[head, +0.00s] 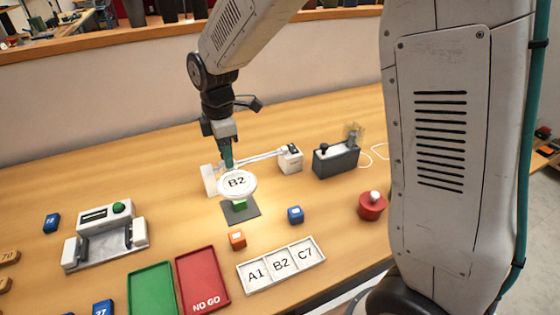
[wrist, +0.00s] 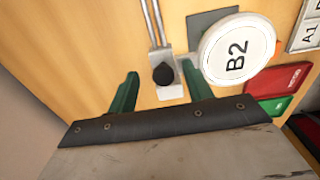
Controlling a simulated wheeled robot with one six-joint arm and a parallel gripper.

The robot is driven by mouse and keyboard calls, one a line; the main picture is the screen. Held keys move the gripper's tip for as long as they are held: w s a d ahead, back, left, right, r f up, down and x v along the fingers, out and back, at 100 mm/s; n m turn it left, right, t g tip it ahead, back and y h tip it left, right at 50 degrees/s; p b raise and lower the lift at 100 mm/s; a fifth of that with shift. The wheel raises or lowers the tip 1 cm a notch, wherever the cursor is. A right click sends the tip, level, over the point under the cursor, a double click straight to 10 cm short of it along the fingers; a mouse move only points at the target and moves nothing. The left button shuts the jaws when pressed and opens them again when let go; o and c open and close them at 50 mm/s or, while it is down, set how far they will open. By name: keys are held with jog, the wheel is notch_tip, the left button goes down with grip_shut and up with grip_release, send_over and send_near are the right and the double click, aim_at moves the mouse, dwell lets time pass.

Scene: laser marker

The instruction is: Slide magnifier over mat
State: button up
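The magnifier's round white-rimmed lens (head: 237,184) shows a large "B2" and also fills the upper right of the wrist view (wrist: 237,50). In the head view it overlaps the far part of the dark grey mat (head: 250,213), which also shows partly behind the lens in the wrist view (wrist: 207,20). A green block (head: 239,205) on the mat is partly hidden by the lens. My gripper (head: 228,160) points down just behind the lens. In the wrist view its green fingers (wrist: 163,85) stand apart, with a black knob (wrist: 163,74) between them and gaps at both sides.
A white tray marked A1, B2, C7 (head: 281,265), a green tray (head: 152,290) and a red NO GO tray (head: 203,279) are nearer.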

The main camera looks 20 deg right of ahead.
jog(key=shift+s+d+f, duration=0.15)
jog(key=shift+s+f, duration=0.25)
jog(key=shift+f, duration=0.35)
jog(key=shift+w+r, duration=0.15)
jog(key=shift+r, duration=0.4)
jog(key=shift+w+r, duration=0.1)
jog(key=shift+r, duration=2.9)
jog(key=shift+m, duration=0.5)
jog(key=s+m, duration=0.1)
jog(key=s+d+m+g, duration=0.1)
jog(key=s+m, duration=0.1)
jog(key=s+d+m, duration=0.1)
jog(key=s, duration=0.1)
jog(key=shift+f+g+h, duration=0.3)
jog(key=s+d+r+m+t, duration=0.1)
jog(key=s+d+m, duration=0.3)
jog(key=s, duration=0.4)
jog(key=s+d+r+m, duration=0.3)
jog(key=s+d+m, duration=0.1)
jog(key=s, duration=0.4)
jog(key=s+d+r+m+t, duration=0.1)
jog(key=s+d+m, duration=0.3)
jog(key=s, duration=0.4)
jog(key=shift+d+r+m+t, duration=0.15)
jog(key=shift+r+m+t, duration=0.25)
jog(key=shift+r, duration=0.45)
